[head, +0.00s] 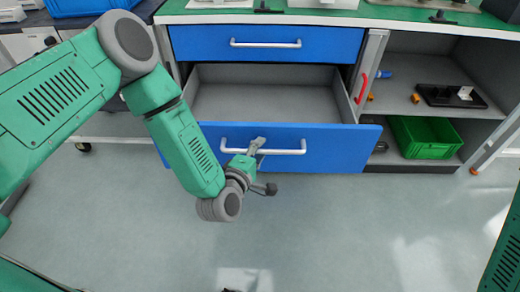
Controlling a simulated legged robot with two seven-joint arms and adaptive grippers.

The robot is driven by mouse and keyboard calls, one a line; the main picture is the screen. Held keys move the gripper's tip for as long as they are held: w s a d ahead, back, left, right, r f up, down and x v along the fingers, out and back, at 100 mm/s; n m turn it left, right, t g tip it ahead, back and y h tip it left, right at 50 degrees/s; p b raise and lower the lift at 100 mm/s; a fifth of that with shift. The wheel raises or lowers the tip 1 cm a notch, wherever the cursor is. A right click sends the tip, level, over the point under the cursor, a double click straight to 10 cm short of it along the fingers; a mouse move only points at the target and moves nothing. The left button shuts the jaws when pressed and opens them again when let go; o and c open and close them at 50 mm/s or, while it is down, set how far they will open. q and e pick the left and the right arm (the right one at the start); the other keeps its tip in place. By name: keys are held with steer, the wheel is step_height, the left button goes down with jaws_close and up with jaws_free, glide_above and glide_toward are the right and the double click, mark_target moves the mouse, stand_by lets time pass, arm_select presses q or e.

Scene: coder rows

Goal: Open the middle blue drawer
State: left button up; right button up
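The middle blue drawer (345,148) is pulled out of the cabinet, and its grey inside (265,100) shows empty. Its white bar handle (289,152) runs across the front panel. My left gripper (258,150) is at the left part of this handle and overlaps it in the head view. Its fingers are small and partly hidden, so I cannot tell whether they are closed on the bar or only beside it. My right gripper is not in view; only a green part of my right arm shows at the right edge.
A shut blue drawer (265,43) with a white handle sits above. To the right, an open door with a red handle (361,88) stands beside shelves holding a green crate (428,138) and a black item (450,95). The floor (330,220) in front is clear.

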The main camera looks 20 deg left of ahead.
arm_select(q)
steer(key=shift+d, duration=0.1)
steer(key=shift+s, duration=0.1)
steer(key=v, duration=1.1)
steer(key=shift+s, duration=0.4)
steer(key=shift+f, duration=0.1)
